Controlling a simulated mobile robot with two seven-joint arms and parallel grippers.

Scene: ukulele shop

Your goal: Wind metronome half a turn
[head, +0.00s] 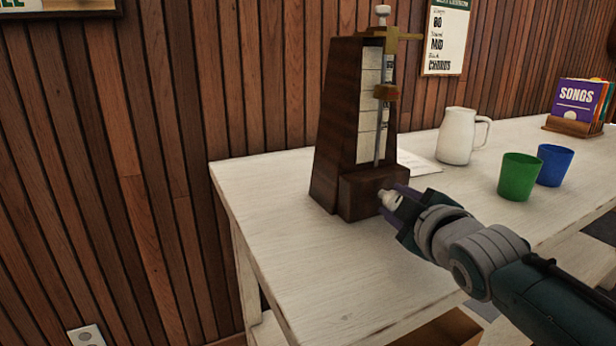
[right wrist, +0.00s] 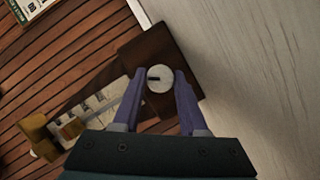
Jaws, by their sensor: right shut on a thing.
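The metronome (head: 340,120) is a dark brown wooden tapered box standing upright on the white table near its left end. My right gripper (head: 394,198) is shut on this knob. In the right wrist view the knob (right wrist: 160,78) sits between the two purple fingers, with a short dark mark on its face, and the metronome's brown base (right wrist: 150,50) is behind it. My left gripper is not in view.
The white table (head: 290,250) has bare room left and in front of the metronome. A white pitcher (head: 457,136), a green cup (head: 519,177), a blue cup (head: 554,165) and a songbook rack (head: 572,126) stand to the right. A wood-plank wall (head: 250,70) rises behind.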

